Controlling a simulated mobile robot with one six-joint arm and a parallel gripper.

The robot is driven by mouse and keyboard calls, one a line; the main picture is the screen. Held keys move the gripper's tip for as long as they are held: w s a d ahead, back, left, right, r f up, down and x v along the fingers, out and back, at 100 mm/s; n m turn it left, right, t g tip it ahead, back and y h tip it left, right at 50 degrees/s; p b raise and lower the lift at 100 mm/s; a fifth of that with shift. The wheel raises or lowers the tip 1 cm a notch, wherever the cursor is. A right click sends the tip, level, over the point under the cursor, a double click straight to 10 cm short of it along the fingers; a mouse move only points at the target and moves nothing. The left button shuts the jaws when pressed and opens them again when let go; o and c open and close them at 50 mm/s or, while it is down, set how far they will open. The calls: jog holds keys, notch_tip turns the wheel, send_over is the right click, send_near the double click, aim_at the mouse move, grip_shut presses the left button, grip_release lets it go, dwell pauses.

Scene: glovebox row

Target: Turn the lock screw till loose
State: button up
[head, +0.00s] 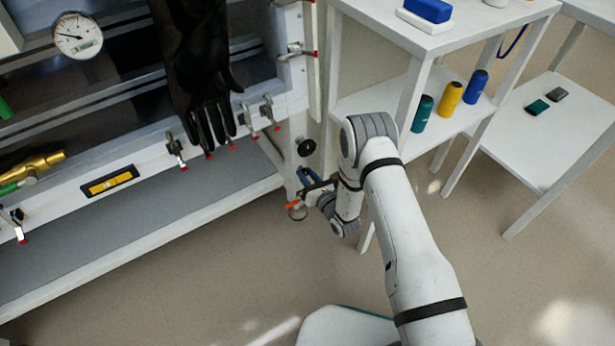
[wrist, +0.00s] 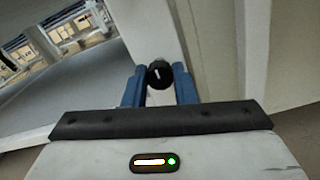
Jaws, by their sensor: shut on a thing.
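The lock screw (wrist: 159,74) shows in the wrist view as a round black knob with a short white mark on its face. It sits between the two blue fingers of my gripper (wrist: 159,88), which are shut on it from both sides. The white mark is tilted a little from upright. In the head view my gripper (head: 306,181) is low at the right end of the glovebox, against its white end post.
A black round knob (head: 306,147) is on the post just above my gripper. A white shelf unit (head: 375,103) with several bottles stands close on the right. The floor (head: 220,270) in front is clear.

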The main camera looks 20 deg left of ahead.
jog(key=shift+s+f, duration=0.2)
jog(key=o, duration=1)
jog(key=shift+w+r, duration=0.1)
jog(key=shift+r, duration=0.05)
jog(key=shift+p+v, duration=1.2)
jog(key=shift+v, duration=2.75)
